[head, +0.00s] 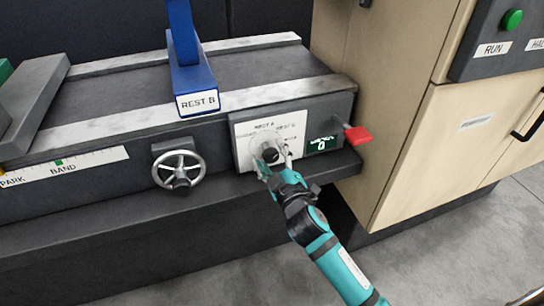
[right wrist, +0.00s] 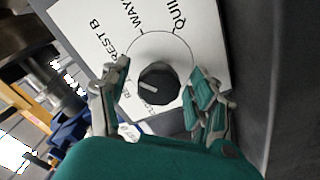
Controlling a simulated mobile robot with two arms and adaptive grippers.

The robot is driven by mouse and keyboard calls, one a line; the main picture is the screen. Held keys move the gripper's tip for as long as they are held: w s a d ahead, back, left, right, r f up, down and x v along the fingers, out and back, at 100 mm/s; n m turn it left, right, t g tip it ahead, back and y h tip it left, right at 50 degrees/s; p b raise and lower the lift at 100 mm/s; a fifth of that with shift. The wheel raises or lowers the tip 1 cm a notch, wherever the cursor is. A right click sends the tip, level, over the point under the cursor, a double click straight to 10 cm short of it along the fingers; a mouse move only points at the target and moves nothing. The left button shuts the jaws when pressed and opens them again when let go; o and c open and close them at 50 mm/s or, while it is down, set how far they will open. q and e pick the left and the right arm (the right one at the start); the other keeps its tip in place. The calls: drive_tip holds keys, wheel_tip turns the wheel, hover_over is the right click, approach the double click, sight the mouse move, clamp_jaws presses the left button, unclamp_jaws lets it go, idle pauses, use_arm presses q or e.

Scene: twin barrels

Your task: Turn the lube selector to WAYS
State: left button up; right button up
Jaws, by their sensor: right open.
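The lube selector is a dark round knob (right wrist: 158,84) with a white pointer line on a white plate (right wrist: 75,15). In the right wrist view the pointer aims left, toward a label partly hidden by a finger. WAYS and QUILL are printed above the knob and REST B at upper left. In the head view the plate (head: 243,131) is on the front of the machine bed. My right gripper (head: 273,160) is open, its fingers on either side of the knob; I cannot tell if they touch it. My left gripper is out of view.
A handwheel (head: 179,168) is left of the plate. A small green display (head: 321,144) and a red lever (head: 357,135) are to its right. A blue REST B post (head: 190,70) stands above on the bed. A beige cabinet (head: 395,90) stands at right.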

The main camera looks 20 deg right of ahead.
drive_tip(key=c, duration=1.2)
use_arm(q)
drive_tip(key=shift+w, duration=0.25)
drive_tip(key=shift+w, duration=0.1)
use_arm(e)
drive_tip(key=shift+m, duration=0.3)
drive_tip(key=m+p, duration=0.3)
drive_tip(key=m, duration=0.3)
drive_tip(key=shift+a+p, duration=0.1)
drive_tip(key=shift+p, duration=0.3)
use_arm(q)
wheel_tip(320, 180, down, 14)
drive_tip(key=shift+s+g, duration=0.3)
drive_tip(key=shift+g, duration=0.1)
use_arm(e)
drive_tip(key=shift+f+m, duration=0.1)
drive_tip(key=shift+m, duration=0.4)
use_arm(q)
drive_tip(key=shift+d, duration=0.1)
